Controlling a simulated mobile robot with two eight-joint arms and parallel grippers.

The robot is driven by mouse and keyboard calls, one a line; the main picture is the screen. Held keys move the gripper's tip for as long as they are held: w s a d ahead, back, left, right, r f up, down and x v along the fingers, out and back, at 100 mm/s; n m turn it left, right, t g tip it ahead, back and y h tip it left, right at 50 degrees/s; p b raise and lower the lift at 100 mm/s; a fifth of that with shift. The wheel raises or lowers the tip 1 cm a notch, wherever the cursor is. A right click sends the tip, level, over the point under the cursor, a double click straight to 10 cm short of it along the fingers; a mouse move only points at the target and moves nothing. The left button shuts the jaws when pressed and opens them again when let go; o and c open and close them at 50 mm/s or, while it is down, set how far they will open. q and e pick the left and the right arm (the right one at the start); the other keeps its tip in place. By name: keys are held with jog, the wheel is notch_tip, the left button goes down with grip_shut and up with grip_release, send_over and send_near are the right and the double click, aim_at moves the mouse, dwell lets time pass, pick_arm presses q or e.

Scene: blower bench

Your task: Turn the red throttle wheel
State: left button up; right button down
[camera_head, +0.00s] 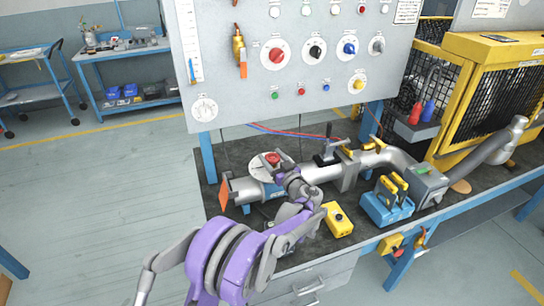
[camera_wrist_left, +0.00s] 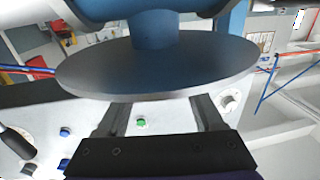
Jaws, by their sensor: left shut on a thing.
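The red throttle wheel (camera_head: 272,158) sits above a round pale plate (camera_head: 258,171) on the blue valve body at the left end of the grey pipe. My left gripper (camera_head: 281,168) reaches in from the front right of the wheel and is shut on it. In the left wrist view the plate is a wide grey disc (camera_wrist_left: 155,75) on a blue stem (camera_wrist_left: 152,28). The two fingers stand apart and run behind the disc's edge; the wheel and fingertips are hidden there. My right gripper is not in view.
A yellow box with a black button (camera_head: 338,220) and a blue tool with yellow handles (camera_head: 386,205) stand right of my arm. The grey pipe (camera_head: 322,172) runs right to a yellow cage (camera_head: 482,95). A control panel (camera_head: 290,90) rises behind the bench.

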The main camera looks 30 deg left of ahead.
pick_arm(q)
jog(key=n+g+y+p, duration=0.1)
jog(key=n+g, duration=0.1)
jog(key=g, duration=0.1)
jog(key=n+g+y+p, duration=0.1)
jog(key=n+g, duration=0.1)
jog(key=g, duration=0.1)
jog(key=shift+w+r+n+g+y, duration=0.1)
jog(key=shift+n+g+y, duration=0.2)
jog(key=shift+y, duration=0.1)
jog(key=n+g+p, duration=0.1)
jog(key=n+g, duration=0.1)
jog(key=g, duration=0.1)
jog(key=n+g+p, duration=0.2)
jog(key=g, duration=0.2)
jog(key=shift+r+n, duration=0.1)
jog(key=shift+n, duration=0.2)
jog(key=shift+n+g+h+p, duration=0.4)
jog(key=shift+n+g+p, duration=0.2)
jog(key=shift+g+p, duration=0.35)
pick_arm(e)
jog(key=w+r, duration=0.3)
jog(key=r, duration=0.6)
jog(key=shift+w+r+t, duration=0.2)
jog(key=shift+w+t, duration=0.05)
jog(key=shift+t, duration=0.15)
pick_arm(q)
jog(key=o, duration=1.4)
jog(key=shift+f, duration=0.2)
